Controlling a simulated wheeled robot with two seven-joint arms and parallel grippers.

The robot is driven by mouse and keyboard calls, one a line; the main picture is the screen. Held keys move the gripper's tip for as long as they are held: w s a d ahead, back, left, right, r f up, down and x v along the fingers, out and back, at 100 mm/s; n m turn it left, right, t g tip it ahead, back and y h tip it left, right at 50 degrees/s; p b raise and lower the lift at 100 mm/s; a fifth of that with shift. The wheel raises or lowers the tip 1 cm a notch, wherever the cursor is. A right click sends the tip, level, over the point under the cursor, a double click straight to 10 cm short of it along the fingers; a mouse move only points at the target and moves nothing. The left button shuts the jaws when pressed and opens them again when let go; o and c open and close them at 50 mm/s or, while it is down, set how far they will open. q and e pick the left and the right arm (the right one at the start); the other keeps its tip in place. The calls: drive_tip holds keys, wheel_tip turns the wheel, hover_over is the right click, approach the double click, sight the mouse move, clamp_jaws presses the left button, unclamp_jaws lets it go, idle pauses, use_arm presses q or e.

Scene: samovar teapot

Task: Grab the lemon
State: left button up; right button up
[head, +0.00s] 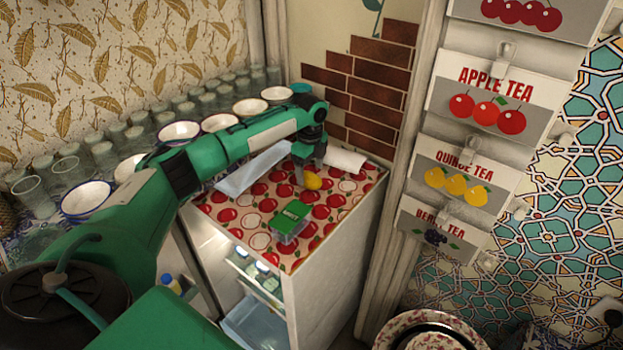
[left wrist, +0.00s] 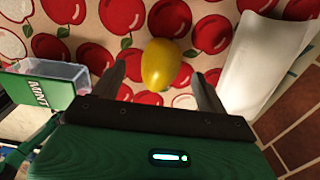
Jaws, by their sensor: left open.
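The yellow lemon (head: 312,182) lies on the apple-patterned top of a white cabinet in the head view. In the left wrist view the lemon (left wrist: 161,64) shows between the two fingers of my left gripper (left wrist: 160,85). The fingers are apart, one on each side of it, with a gap to the lemon on both sides. In the head view my left gripper (head: 307,172) reaches down from above at the lemon. My right gripper is not in view.
A green-lidded mint box (head: 291,218) stands near the front of the apple-patterned cabinet top (head: 240,215); it also shows in the left wrist view (left wrist: 50,85). A white paper-like roll (head: 345,160) lies at the back right. Bowls and glasses line the left side.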

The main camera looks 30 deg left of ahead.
sight(311, 173)
use_arm(q)
wheel_tip(311, 173, down, 3)
drive_tip(key=shift+w+f+p, duration=0.1)
drive_tip(key=shift+f+p, duration=0.05)
drive_tip(key=shift+p, duration=0.65)
drive_tip(key=shift+f, duration=0.4)
drive_tip(key=c, duration=1.1)
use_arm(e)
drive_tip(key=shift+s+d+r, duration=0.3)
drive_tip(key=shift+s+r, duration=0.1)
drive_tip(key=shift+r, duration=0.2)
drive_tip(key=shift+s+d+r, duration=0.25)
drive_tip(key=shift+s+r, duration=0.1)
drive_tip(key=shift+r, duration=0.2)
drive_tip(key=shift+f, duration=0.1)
